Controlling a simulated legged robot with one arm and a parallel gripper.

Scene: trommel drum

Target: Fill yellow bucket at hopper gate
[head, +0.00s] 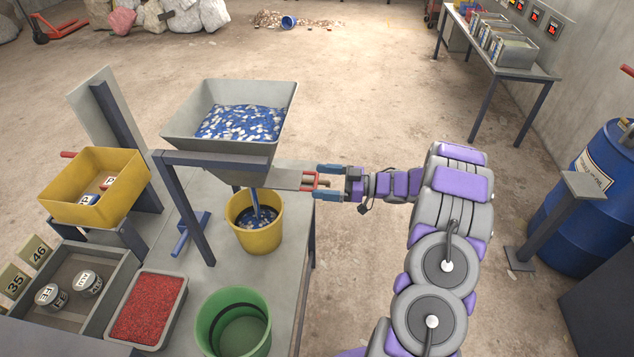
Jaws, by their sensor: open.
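The yellow bucket (260,241) stands upright on the grey table under the hopper (182,129). Blue and pale pieces lie inside it, and a narrow blue streak shows between the hopper's underside and the bucket. The hopper is loaded with blue and pale pieces. The flat grey gate plate (284,177) sticks out to the right below the hopper and has a red handle (310,181) at its end. My gripper (322,182) is open, its blue-tipped fingers on either side of the handle. I cannot tell whether they touch it.
A green bucket (234,338) and a tray of red granules (150,308) stand in front. A yellow bin (97,205) with labelled blocks is at left, above a grey tray with two labelled weights. A blue drum (592,190) stands at right. The floor behind is mostly clear.

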